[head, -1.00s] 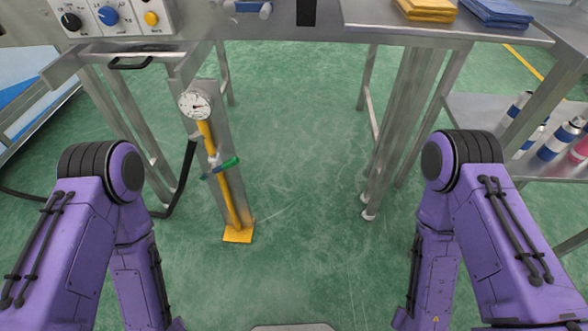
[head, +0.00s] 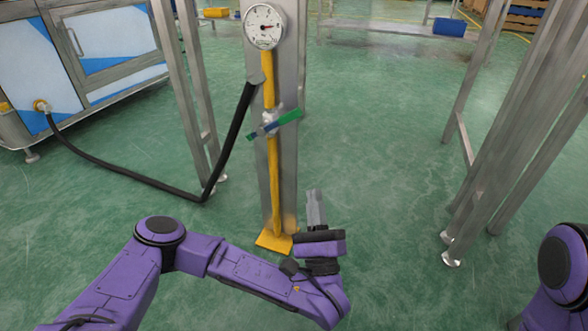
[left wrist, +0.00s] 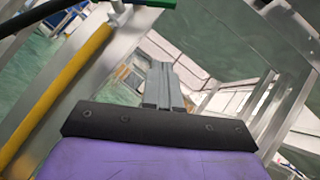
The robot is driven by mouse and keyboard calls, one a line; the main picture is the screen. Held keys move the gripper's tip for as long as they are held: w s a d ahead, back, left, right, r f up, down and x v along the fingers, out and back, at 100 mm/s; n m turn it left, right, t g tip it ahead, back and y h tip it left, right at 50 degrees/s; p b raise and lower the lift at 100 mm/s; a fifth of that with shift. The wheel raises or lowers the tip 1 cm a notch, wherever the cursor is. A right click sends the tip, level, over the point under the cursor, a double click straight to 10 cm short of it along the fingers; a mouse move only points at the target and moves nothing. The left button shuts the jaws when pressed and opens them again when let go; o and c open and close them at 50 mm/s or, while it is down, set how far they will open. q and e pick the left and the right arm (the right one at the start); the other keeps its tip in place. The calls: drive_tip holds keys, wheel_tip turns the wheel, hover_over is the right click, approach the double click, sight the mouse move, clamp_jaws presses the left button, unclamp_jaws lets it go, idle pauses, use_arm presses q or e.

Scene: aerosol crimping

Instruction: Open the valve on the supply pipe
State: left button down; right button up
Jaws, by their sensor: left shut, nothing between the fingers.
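The yellow supply pipe (head: 272,180) runs up a grey metal post, from a yellow foot to a round pressure gauge (head: 264,27). The valve's green handle (head: 288,117) lies across the pipe at mid-height, tilted up to the right. My left gripper (head: 314,195) is shut and empty, in front of the post's lower part, below and right of the handle and apart from it. In the left wrist view, the closed fingers (left wrist: 163,72) point away, and part of the green handle (left wrist: 155,3) shows at the top edge. My right gripper is out of view.
A black hose (head: 130,178) runs from a white and blue cabinet (head: 100,45) to the pipe above the valve. Metal table legs (head: 190,100) stand left of the post, and more stand at the right. The green floor between is clear.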

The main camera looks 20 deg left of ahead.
sight(280, 120)
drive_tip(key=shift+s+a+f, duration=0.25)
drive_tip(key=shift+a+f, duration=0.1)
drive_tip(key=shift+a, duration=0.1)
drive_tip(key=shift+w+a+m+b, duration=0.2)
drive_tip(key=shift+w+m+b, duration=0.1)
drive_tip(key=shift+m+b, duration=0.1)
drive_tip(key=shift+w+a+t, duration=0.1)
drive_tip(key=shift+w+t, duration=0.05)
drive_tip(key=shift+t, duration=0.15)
use_arm(q)
drive_tip(key=w+a+r+n+y, duration=0.1)
drive_tip(key=w+a+r+n, duration=0.1)
drive_tip(key=w+a+r, duration=0.4)
wheel_tip(280, 120, up, 4)
drive_tip(key=shift+w+a+r+g, duration=0.1)
drive_tip(key=shift+w+a+g, duration=0.2)
drive_tip(key=shift+w, duration=0.35)
